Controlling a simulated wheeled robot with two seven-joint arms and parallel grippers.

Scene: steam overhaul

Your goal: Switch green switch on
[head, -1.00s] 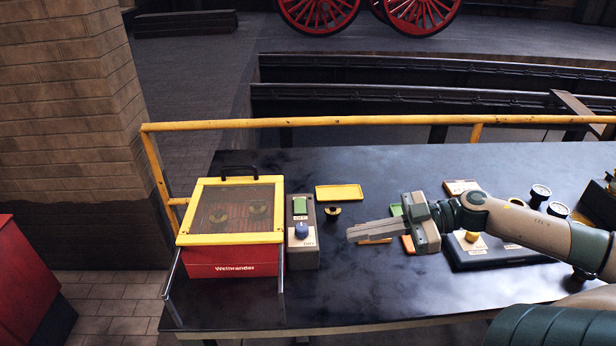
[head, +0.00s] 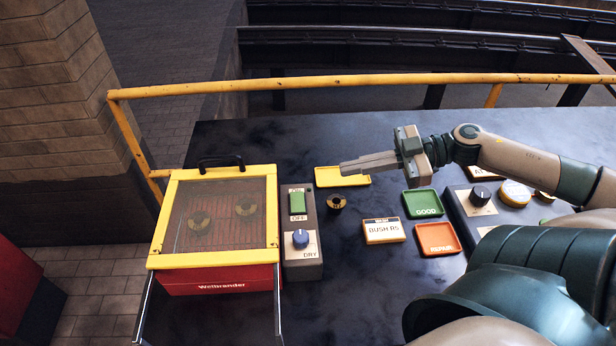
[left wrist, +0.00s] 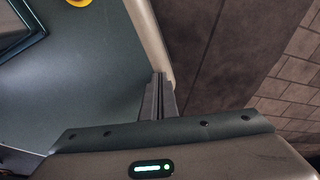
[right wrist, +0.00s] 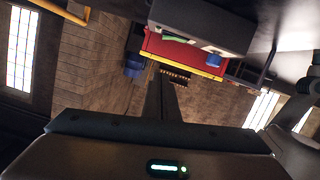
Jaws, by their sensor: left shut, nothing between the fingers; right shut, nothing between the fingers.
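The green switch (head: 298,203) sits at the top of a narrow grey control box, with an OFF label just below it. A blue knob (head: 301,238) marked DRY is on the same box. My right gripper (head: 343,168) is shut and empty. In the head view its tips point left, over or near the yellow tray, to the right of the green switch and apart from it. Its shut fingers also show in the right wrist view (right wrist: 166,95). My left gripper (left wrist: 157,98) shows only in the left wrist view, shut and empty, away from the switch.
A red box with a yellow-framed mesh lid (head: 262,262) stands left of the control box. A yellow tray (head: 325,180), a small dark-and-brass ring (head: 336,204), a BUSHERS block (head: 384,231), a green GOOD tray (head: 422,203) and an orange tray (head: 437,238) lie to the right.

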